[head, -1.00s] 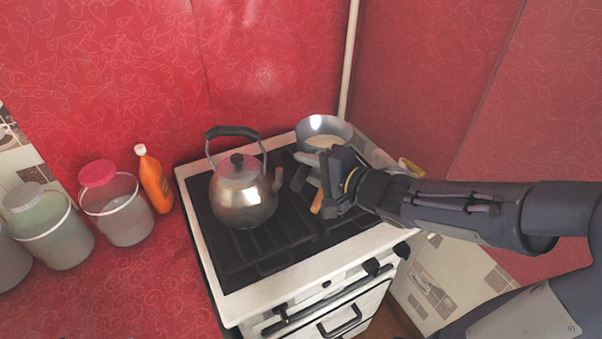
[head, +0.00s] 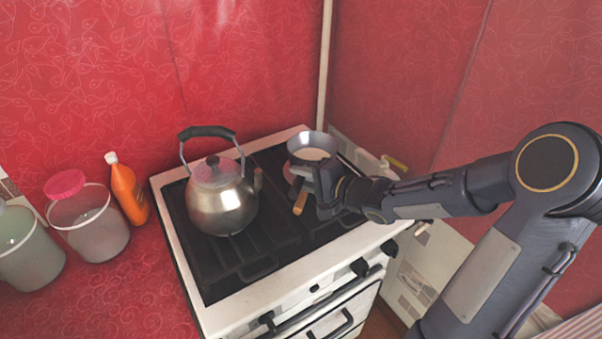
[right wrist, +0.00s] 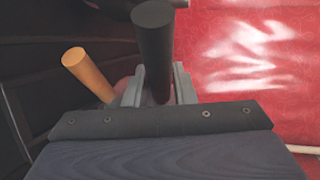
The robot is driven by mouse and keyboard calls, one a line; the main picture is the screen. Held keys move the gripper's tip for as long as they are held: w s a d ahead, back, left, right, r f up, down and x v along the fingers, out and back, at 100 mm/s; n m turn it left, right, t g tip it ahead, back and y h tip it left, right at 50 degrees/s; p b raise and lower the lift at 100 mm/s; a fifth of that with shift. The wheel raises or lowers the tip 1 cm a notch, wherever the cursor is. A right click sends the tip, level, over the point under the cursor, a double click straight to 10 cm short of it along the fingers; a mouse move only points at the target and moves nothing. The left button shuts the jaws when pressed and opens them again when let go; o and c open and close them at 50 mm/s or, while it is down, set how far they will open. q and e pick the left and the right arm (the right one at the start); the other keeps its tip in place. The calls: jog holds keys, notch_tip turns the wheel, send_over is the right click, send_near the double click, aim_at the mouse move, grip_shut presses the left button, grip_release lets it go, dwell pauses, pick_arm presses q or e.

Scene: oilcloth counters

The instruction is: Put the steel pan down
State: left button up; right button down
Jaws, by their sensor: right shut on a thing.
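The steel pan (head: 312,142) is a round, shiny, open pan over the back right part of the stove top (head: 235,258). My right gripper (head: 308,180) is shut on its dark handle. In the right wrist view the black handle (right wrist: 153,45) stands between the two fingers of the right gripper (right wrist: 157,88). The gripper covers part of the pan's near side, so I cannot tell whether its base touches the stove. My left gripper is not in view.
A steel kettle (head: 222,205) stands on the stove left of the pan. An orange wooden handle (head: 300,203) is close below my right gripper and shows in the wrist view (right wrist: 88,75). An orange bottle (head: 128,190) and lidded buckets (head: 88,228) stand left.

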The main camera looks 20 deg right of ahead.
jog(key=c, duration=1.2)
grip_release()
jog(key=s+d+r+n+g+h+p, duration=0.1)
jog(key=s+d+r+h+p, duration=0.15)
jog(key=s+d+h, duration=0.3)
jog(key=s+d+r+n+h+p, duration=0.1)
jog(key=s+d+r+n+h, duration=0.1)
jog(key=s+d+r+h, duration=0.35)
jog(key=s+a+f+n+g+y, duration=0.2)
jog(key=s+a+n+g+y, duration=0.1)
jog(key=s+a, duration=0.4)
jog(key=s+a+f+n+g+y, duration=0.2)
jog(key=s+a+n+g+y, duration=0.1)
jog(key=s+a, duration=0.5)
jog(key=shift+s+f+n+g+y, duration=0.35)
jog(key=shift+s+n+y, duration=0.5)
jog(key=shift+n, duration=0.35)
